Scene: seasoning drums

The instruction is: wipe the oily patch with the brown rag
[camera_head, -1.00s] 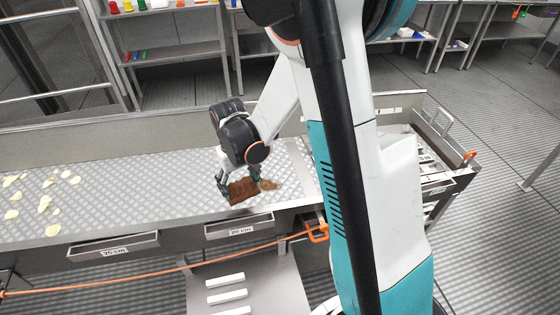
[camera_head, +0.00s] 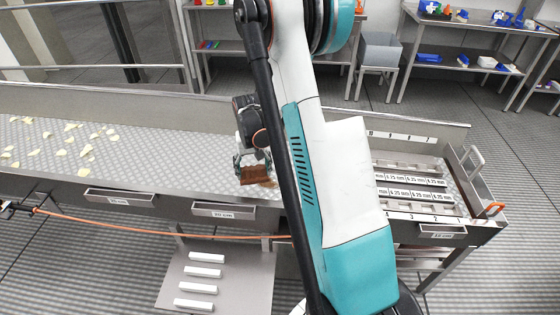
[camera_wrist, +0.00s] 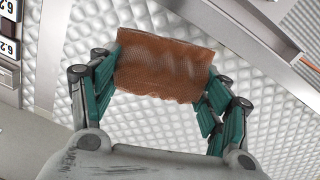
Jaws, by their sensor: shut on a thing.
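The brown rag (camera_head: 256,174) is held between the fingers of my gripper (camera_head: 253,163) at the near part of the dimpled metal worktop (camera_head: 160,150). In the wrist view the rag (camera_wrist: 165,65) spans the gap between the two green-padded fingers of my gripper (camera_wrist: 163,78). I cannot tell whether its lower edge touches the metal. A small brownish smear, likely the oily patch (camera_head: 269,183), shows just right of and below the rag in the head view. My arm hides part of it. No patch is visible in the wrist view.
Pale yellow chips (camera_head: 85,150) lie scattered on the worktop's left part. A raised wall (camera_head: 130,98) runs along its back. Slotted trays (camera_head: 410,185) are at the right end. An orange hose (camera_head: 130,230) runs along the front. The worktop between chips and rag is clear.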

